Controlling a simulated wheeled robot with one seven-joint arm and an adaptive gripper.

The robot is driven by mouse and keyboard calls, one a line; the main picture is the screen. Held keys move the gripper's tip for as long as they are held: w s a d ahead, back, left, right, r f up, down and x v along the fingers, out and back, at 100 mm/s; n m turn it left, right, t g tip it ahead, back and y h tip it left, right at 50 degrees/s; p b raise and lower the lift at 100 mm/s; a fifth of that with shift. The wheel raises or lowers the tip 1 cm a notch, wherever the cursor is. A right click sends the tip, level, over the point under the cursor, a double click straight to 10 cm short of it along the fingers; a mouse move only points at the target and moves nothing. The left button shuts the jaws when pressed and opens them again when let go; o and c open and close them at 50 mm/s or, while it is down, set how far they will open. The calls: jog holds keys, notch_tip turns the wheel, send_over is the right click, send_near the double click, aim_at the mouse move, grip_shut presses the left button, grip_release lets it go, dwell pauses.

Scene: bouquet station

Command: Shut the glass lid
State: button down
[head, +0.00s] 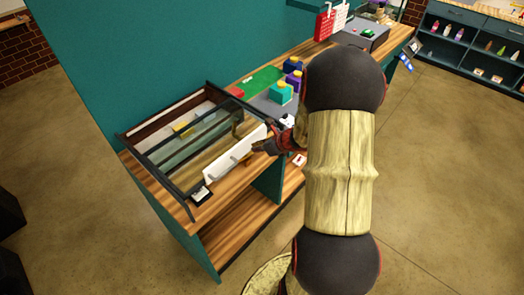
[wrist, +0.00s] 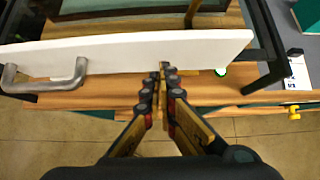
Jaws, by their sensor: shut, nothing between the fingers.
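The glass lid (head: 190,142) is a dark-framed, see-through pane on the case at the left part of the counter; its exact angle is hard to tell. A white front panel (head: 228,157) with a metal handle stands at the case's near side. In the wrist view the white panel (wrist: 140,55) spans most of the width, with its handle (wrist: 45,78) at the left. My gripper (head: 257,148) is shut and empty at the right part of this panel. Its fingertips (wrist: 167,68) overlap the panel's lower edge in the wrist view; I cannot tell whether they touch.
A wooden counter (head: 205,236) carries the case. Right of it are a green mat (head: 262,80), small teal, purple and blue blocks (head: 281,93), and a grey device (head: 361,34). Open floor lies in front.

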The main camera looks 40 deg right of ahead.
jog(key=shift+w, duration=0.15)
jog(key=p, duration=0.1)
send_near(215, 137)
jog(key=w+d+f, duration=0.1)
jog(key=w, duration=0.2)
jog(key=w+d+f, duration=0.1)
jog(key=w, duration=0.2)
jog(key=w+d+f, duration=0.1)
jog(key=w+d, duration=0.1)
jog(key=w, duration=0.1)
